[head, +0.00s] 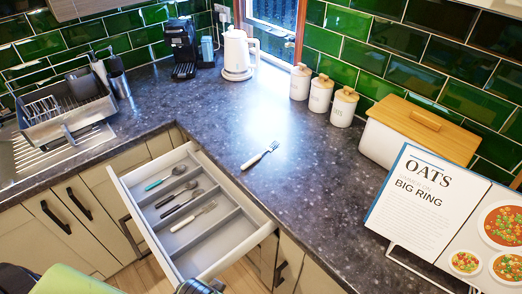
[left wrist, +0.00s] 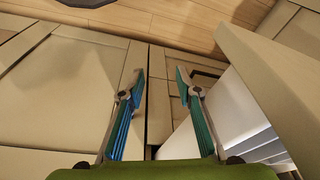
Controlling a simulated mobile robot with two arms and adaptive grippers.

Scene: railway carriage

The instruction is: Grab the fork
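A fork (head: 260,155) with a pale handle lies on the dark countertop, right of the open drawer. A second fork (head: 194,216) lies inside the drawer (head: 262,232), in a divided compartment, near other cutlery. My left gripper (left wrist: 160,72) is open and empty in the left wrist view, its two blue-green fingers apart. It is beside the drawer, over cabinet fronts and floor, away from both forks. In the head view a green part of my arm shows at the bottom left; the fingertips cannot be made out there. My right gripper is not in view.
The drawer sticks out from the counter (head: 220,118). A dish rack (head: 68,112) stands at the left, a coffee machine (head: 184,48) and white kettle (head: 238,54) at the back. Three canisters (head: 320,94), a bread box (head: 390,146) and recipe book (head: 425,195) stand right. Counter around the loose fork is clear.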

